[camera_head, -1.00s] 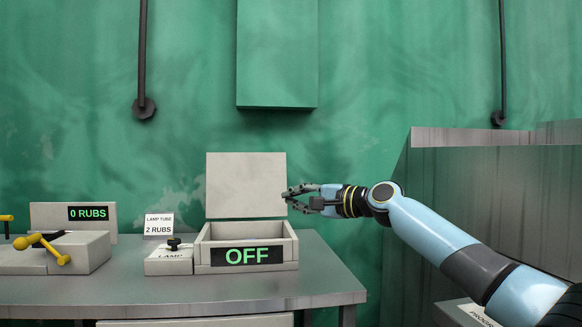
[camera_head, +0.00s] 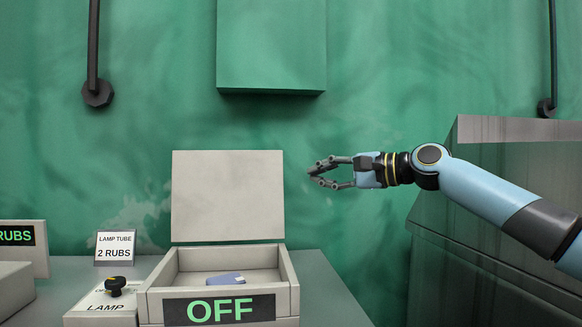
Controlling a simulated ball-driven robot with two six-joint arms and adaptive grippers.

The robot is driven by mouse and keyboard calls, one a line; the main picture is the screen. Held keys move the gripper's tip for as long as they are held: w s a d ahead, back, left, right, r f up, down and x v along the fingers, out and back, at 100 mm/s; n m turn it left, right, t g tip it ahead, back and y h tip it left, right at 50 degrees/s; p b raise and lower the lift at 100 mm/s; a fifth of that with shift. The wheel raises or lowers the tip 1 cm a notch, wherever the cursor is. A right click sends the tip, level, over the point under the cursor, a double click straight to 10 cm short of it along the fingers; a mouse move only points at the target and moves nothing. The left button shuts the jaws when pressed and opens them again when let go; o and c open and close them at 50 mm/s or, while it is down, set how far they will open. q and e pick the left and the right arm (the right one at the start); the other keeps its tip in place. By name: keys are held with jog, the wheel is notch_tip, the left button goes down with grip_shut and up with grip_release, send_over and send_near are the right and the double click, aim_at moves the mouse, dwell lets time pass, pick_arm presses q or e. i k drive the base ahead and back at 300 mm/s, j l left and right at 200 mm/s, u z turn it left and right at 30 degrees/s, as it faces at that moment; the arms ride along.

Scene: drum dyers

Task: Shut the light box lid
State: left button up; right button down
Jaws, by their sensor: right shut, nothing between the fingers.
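The light box (camera_head: 292,292) stands on the grey table with an "OFF" sign on its front. Its lid (camera_head: 228,196) is open and stands upright at the back of the box. A small blue and white object (camera_head: 225,279) lies inside on the box floor. My left gripper is not in view.
A lamp block with a black knob (camera_head: 115,285) stands left of the box, with a "LAMP TUBE 2 RUBS" card (camera_head: 115,247) behind it. A "RUBS" display (camera_head: 17,236) is at the far left. A large grey bin (camera_head: 500,270) stands right. The table (camera_head: 325,295) is clear right of the box.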

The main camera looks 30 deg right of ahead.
aim_at(216, 195)
jog(key=i+l, duration=0.7)
